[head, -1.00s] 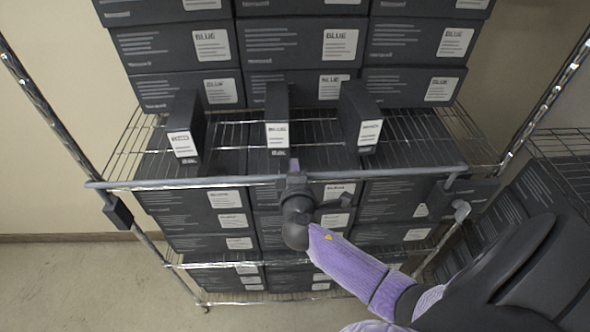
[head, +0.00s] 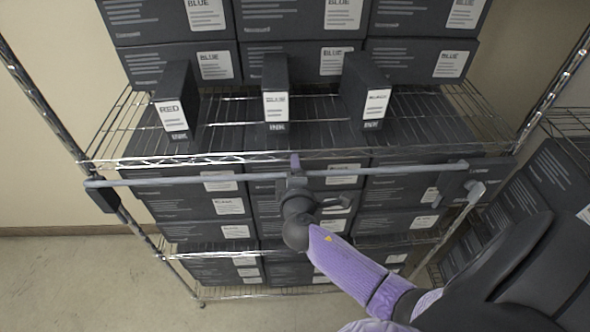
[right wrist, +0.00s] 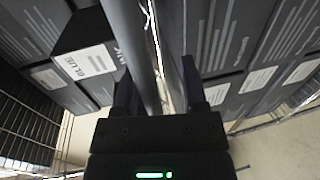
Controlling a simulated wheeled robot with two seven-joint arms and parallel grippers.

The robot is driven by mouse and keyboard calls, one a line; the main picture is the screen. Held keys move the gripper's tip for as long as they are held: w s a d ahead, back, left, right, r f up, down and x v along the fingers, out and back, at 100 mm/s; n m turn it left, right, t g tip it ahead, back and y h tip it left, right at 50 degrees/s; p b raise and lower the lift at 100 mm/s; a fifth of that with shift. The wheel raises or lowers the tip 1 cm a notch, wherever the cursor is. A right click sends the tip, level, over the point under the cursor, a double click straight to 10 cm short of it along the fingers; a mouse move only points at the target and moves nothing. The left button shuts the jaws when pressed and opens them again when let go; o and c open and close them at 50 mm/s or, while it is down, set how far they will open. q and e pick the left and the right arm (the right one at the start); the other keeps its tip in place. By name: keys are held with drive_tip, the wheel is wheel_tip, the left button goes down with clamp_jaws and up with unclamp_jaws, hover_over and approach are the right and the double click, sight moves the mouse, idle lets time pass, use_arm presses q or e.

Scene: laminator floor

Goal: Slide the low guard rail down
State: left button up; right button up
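The low guard rail (head: 220,177) is a grey bar running across the front of the wire shelving. It now sits a little below the front edge of the wire shelf (head: 225,159), roughly level. Its ends meet dark brackets on the left post (head: 103,197) and at the right (head: 480,180). My right gripper (head: 294,178) is at the middle of the rail, closed around it. In the right wrist view the rail (right wrist: 147,60) runs between the two fingers (right wrist: 158,98). The fingertips are partly hidden in the head view. My left gripper is not in view.
Three narrow boxes, labelled RED (head: 173,110), a blurred label (head: 275,103) and BLACK (head: 374,103), stand upright on the shelf above the rail. Dark cartons (head: 175,68) are stacked behind them and below. Another rack with cartons (head: 545,185) stands at right. Floor at lower left is clear.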

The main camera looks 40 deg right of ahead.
drive_tip(key=v, duration=1)
drive_tip(key=shift+d, duration=0.1)
drive_tip(key=s+a+f+m+g+y+b, duration=0.1)
drive_tip(key=s+f+g+y+b, duration=0.3)
drive_tip(key=f, duration=1.1)
drive_tip(key=s+a+f+m+g+y+b, duration=0.15)
drive_tip(key=s+f+b, duration=0.3)
drive_tip(key=f, duration=1.15)
drive_tip(key=s+a+f+m+g+y+b, duration=0.1)
drive_tip(key=s+f+m+g+b, duration=0.2)
drive_tip(key=s+f, duration=0.5)
drive_tip(key=s+a+f+m+g+y+b, duration=0.1)
drive_tip(key=s+f+m+g+b, duration=0.2)
drive_tip(key=s+f, duration=0.6)
drive_tip(key=s+g, duration=0.1)
drive_tip(key=s, duration=0.4)
drive_tip(key=shift+f+m+b, duration=0.25)
drive_tip(key=shift+m+b, duration=0.1)
drive_tip(key=shift+b, duration=0.05)
